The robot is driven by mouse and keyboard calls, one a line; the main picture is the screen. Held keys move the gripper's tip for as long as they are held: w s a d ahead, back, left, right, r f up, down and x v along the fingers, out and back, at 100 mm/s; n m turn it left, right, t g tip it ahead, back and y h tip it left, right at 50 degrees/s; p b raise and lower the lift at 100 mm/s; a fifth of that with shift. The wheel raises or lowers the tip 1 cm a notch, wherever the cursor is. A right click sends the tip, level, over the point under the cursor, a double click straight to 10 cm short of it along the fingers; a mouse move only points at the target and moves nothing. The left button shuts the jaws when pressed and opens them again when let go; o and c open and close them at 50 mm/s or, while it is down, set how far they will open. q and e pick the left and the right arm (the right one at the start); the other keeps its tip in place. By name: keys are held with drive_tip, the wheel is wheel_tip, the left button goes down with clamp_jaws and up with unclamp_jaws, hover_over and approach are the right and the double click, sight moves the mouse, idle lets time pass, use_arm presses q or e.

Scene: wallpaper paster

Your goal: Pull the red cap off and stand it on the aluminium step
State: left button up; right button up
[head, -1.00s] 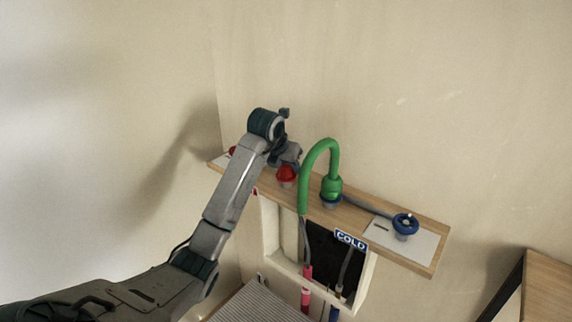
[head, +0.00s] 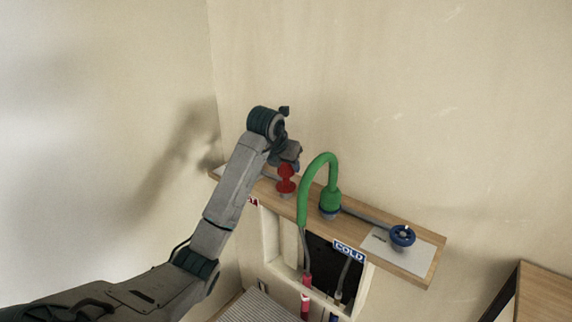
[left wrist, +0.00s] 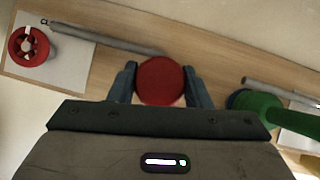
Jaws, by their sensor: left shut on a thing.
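The aluminium step (head: 253,306), grey and ribbed, shows partly at the bottom edge. My right gripper is not in view.
The green hose (head: 319,163) arches close to the right of the cap. A blue valve wheel (head: 402,236) sits at the shelf's (head: 432,253) right end, and a red wheel (left wrist: 28,46) shows in the left wrist view. Pipes stand in the wall opening below, beside a COLD label (head: 349,250).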

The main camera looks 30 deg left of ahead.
use_arm(q)
drive_tip(key=shift+r, duration=0.1)
drive_tip(key=shift+r, duration=0.1)
drive_tip(key=shift+r+p, duration=1.6)
drive_tip(key=shift+r, duration=0.4)
drive_tip(key=shift+f, duration=0.1)
drive_tip(key=shift+f, duration=0.1)
